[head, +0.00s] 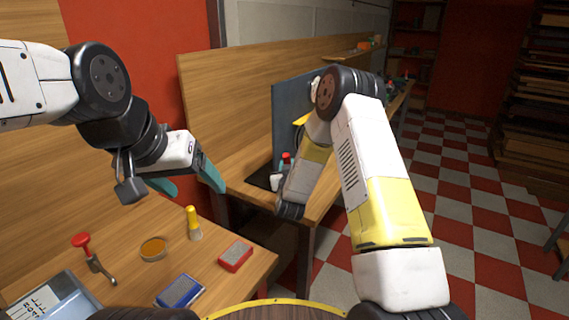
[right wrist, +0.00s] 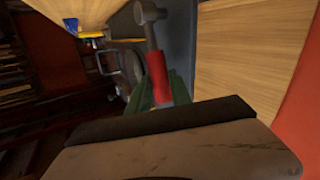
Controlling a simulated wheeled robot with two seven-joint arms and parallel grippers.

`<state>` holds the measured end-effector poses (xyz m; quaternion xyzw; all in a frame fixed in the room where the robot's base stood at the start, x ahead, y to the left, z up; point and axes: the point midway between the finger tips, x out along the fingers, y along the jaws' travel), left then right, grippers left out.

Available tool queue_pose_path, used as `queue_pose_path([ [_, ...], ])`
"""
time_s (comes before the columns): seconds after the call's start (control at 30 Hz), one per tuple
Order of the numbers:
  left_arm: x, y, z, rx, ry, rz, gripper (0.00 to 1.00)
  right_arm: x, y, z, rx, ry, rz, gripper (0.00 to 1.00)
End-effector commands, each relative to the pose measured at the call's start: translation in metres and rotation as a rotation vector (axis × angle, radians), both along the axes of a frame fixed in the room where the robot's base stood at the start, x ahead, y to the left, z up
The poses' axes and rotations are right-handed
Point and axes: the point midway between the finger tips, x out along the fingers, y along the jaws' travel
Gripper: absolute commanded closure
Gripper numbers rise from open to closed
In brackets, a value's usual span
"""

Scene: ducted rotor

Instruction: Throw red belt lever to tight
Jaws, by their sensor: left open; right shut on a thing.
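The red belt lever (right wrist: 158,75) shows in the right wrist view as a red grip on a grey metal rod with a round head. My right gripper (right wrist: 162,92) has its green fingers on either side of the red grip and is shut on it. In the head view a small red piece (head: 286,158) shows beside my right forearm at the far bench; I cannot tell if it is the same lever. The right fingers are mostly hidden there. My left gripper (head: 190,186) is open and empty, its teal fingers above the near bench.
The near bench holds a red-knobbed tool (head: 82,241), an amber round dish (head: 153,250), a yellow-topped piece (head: 193,222), a red block (head: 236,256), a blue block (head: 180,291) and a grey box (head: 55,298). A blue-grey panel (head: 288,115) stands on the far bench. The checkered floor is clear.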

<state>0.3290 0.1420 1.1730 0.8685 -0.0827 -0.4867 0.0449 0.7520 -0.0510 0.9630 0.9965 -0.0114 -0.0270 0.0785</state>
Motion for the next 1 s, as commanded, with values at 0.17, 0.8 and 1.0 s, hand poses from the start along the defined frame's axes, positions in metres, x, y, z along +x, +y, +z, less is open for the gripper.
queue_pose_path([
  [0.17,0.000,0.000,0.000,0.000,0.000,0.000,0.24,0.009,-0.006,0.008,0.062,0.088,-0.001,1.00],
  [0.8,0.000,0.000,0.000,0.000,0.000,0.000,0.24,0.049,-0.033,0.013,0.317,0.468,-0.002,1.00],
  [1.0,0.000,0.000,0.000,0.000,0.000,0.000,0.24,0.054,-0.036,0.012,0.351,0.522,-0.001,1.00],
])
